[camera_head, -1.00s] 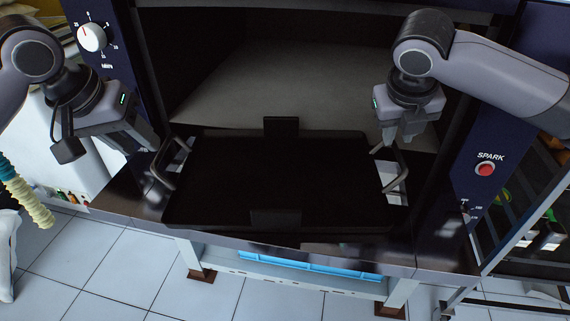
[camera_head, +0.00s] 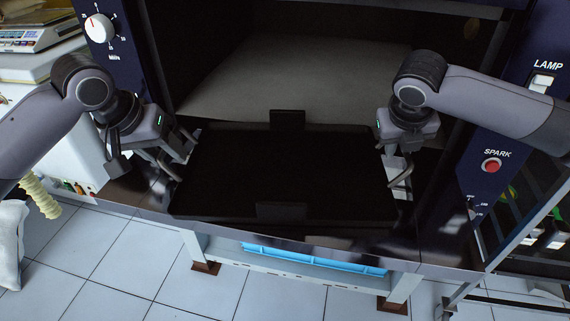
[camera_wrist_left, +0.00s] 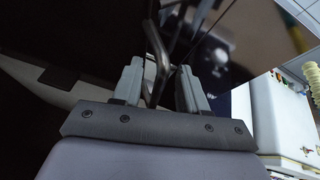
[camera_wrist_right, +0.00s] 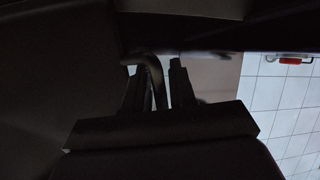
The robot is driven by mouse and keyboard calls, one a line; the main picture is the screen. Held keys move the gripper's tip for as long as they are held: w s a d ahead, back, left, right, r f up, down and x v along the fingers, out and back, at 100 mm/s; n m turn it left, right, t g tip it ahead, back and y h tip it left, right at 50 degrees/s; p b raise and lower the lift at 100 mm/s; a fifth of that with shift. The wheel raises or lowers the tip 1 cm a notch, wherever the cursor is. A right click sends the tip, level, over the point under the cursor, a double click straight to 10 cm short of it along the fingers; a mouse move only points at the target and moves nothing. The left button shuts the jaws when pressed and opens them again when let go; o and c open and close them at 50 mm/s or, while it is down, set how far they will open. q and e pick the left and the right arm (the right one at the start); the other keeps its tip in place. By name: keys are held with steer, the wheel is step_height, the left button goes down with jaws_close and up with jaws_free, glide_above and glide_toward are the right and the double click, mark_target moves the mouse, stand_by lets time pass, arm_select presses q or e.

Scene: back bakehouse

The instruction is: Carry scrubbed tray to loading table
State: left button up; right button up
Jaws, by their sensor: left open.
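The dark, flat tray (camera_head: 285,175) lies level at the oven mouth, with a raised tab at its back and front edges and a metal handle at each side. My left gripper (camera_head: 172,165) is at the tray's left handle. In the left wrist view its open fingers (camera_wrist_left: 160,85) stand on either side of the bent left handle (camera_wrist_left: 156,62). My right gripper (camera_head: 397,165) is at the right handle (camera_head: 404,175). In the right wrist view the right handle (camera_wrist_right: 156,75) passes between its fingers (camera_wrist_right: 158,85), with a light gap showing beside it.
The oven chamber (camera_head: 300,75) is open behind the tray. The oven's front ledge (camera_head: 330,245) runs below it. Control panels flank the opening, with a red button (camera_head: 491,166) at right.

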arm_select(q)
steer(key=c, duration=0.6)
arm_select(e)
jaws_close()
arm_select(q)
jaws_close()
steer(key=shift+r, duration=0.1)
arm_select(e)
steer(key=shift+r, duration=0.15)
stand_by(0.4)
